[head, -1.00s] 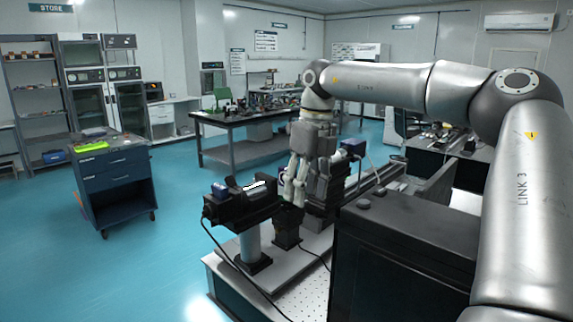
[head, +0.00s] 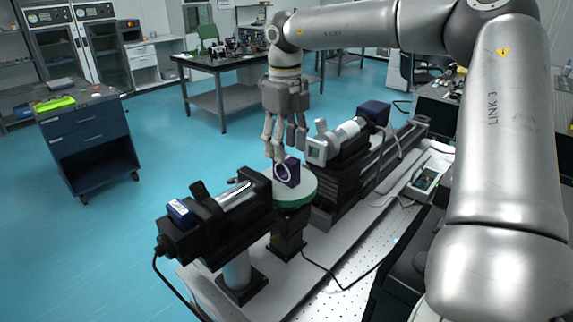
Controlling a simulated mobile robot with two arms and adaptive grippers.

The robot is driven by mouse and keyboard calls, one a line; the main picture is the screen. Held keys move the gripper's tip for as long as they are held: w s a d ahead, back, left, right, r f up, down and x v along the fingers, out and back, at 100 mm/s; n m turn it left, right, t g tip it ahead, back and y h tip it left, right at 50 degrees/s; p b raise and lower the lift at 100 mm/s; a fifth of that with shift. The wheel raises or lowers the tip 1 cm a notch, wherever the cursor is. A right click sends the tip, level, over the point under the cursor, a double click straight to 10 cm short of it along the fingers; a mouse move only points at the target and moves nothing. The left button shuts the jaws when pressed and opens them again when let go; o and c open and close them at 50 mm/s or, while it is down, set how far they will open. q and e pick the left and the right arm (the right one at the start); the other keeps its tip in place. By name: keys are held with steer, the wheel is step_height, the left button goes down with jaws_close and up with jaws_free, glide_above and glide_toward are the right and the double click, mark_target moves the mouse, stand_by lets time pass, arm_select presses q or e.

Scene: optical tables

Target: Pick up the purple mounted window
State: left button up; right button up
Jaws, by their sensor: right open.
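The purple mounted window (head: 291,173) is a small dark purple block with a pale ring on its front face. It stands upright on a round stage (head: 299,190) with a white top and green rim, between two black optical units. My right gripper (head: 283,155) comes down from above with its fingers spread, just over and behind the window's top. It looks open and empty; whether a finger touches the window cannot be told. My left gripper is not in view.
A black cylinder unit (head: 215,219) on a post stands close at the left of the stage. Another unit with a white barrel (head: 338,137) stands close at the right. A blue drawer cart (head: 88,142) is at the far left, with open floor between.

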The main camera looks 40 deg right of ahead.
mark_target(286, 167)
steer(key=shift+f, duration=0.5)
steer(key=shift+w+d+f, duration=0.15)
steer(key=shift+f, duration=0.15)
step_height(286, 167, down, 4)
steer(key=p, duration=0.2)
steer(key=shift+d+f+p, duration=0.1)
steer(key=shift+d+p, duration=0.05)
steer(key=shift+p, duration=0.25)
steer(key=shift+f, duration=0.35)
steer(key=shift+w+f, duration=0.1)
steer(key=shift+f, duration=0.05)
steer(key=c, duration=0.7)
jaws_close()
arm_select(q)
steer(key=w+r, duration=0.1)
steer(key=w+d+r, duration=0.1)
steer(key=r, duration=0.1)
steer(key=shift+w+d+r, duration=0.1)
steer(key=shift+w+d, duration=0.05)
